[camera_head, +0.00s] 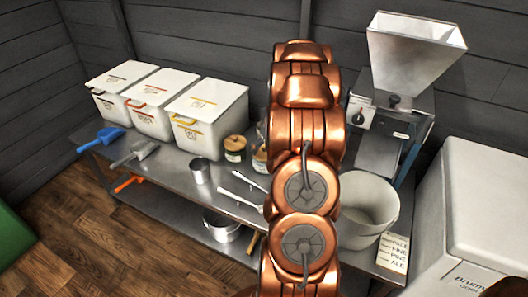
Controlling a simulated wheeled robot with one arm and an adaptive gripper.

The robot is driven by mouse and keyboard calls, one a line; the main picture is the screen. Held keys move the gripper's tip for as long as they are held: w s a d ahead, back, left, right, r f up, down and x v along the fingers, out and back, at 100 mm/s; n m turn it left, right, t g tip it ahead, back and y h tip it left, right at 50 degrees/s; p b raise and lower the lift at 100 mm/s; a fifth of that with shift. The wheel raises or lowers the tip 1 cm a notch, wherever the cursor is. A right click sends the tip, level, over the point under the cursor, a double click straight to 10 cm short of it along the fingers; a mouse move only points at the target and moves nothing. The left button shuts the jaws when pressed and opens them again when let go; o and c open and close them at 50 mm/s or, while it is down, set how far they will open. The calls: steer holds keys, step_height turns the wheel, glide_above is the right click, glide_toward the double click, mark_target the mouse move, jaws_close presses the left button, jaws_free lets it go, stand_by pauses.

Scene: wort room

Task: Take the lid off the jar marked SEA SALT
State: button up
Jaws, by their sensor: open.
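A small jar (235,154) with a dark body, a pale label and a tan lid (235,142) stands upright at the back of the steel table, just right of the white bins. A second jar (259,158) stands right beside it, partly hidden behind my copper arm. The writing on both labels is too small to read, so I cannot tell which is marked SEA SALT. The lid of the left jar is on. My arm rises through the middle of the view, in front of the table. My gripper is not in view.
Three white lidded bins (206,108) fill the table's back left. A metal cup (200,171) and spoons (240,198) lie in front of the jars. A white bucket (365,207) and a mill (398,85) stand right of my arm. A pot (222,228) sits below.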

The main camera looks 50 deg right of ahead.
steer(key=shift+w+f, duration=0.25)
steer(key=shift+f, duration=0.45)
steer(key=c, duration=1)
steer(key=shift+c, duration=0.9)
steer(key=shift+s+a, duration=0.1)
